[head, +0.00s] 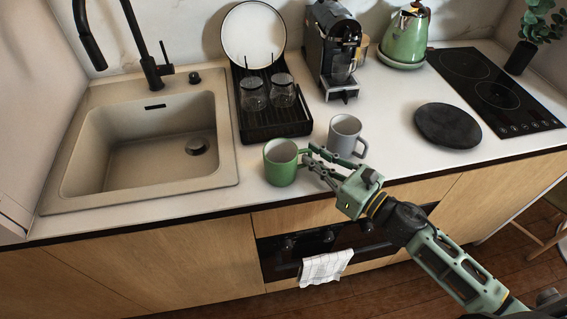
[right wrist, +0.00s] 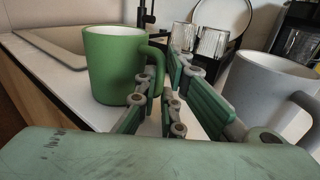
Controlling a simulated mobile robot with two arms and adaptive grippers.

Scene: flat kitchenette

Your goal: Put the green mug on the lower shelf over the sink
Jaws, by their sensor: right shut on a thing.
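The green mug (head: 280,167) stands upright on the counter, between the sink (head: 150,150) and the grey mug (head: 345,134). Its handle points right, toward my right gripper (head: 310,158). That gripper reaches in from the lower right and is shut on the mug's handle. The right wrist view shows the green mug (right wrist: 112,65) with its handle between the fingers (right wrist: 164,85). The mug seems to rest on the counter. The lower shelf over the sink is not in view. My left gripper is not in view.
The grey mug stands close behind my right gripper. A black dish rack (head: 275,123) with two glasses and a white plate (head: 254,33) is behind the green mug. A black faucet (head: 148,66) rises behind the sink. A dark round board (head: 448,125) lies at right.

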